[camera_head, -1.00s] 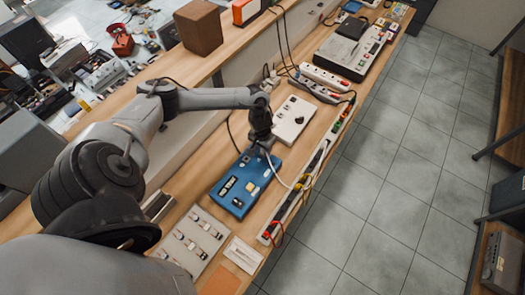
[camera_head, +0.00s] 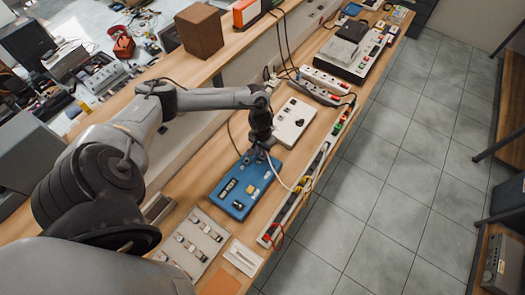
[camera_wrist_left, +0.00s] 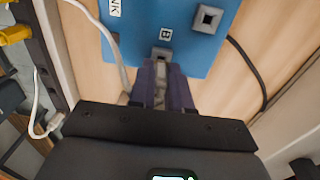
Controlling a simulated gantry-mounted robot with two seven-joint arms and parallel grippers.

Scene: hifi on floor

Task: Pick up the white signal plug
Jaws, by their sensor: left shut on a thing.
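My left gripper (camera_head: 262,150) is over the far edge of a blue box (camera_head: 240,186). In the left wrist view the gripper (camera_wrist_left: 161,72) points at a square socket marked B on the blue box (camera_wrist_left: 200,62). It is shut on the white signal plug (camera_wrist_left: 160,88), of which only a pale strip shows between the dark fingers. Whether the plug is seated in the socket or just clear of it I cannot tell. A white cable (camera_wrist_left: 108,40) runs up to the fingers from the left. My right gripper is not in view.
A white box with black knobs (camera_head: 294,120) lies just beyond the gripper. A long rail with cables (camera_head: 292,205) runs along the bench's right edge. A dark cable (camera_wrist_left: 245,65) curves beside the blue box.

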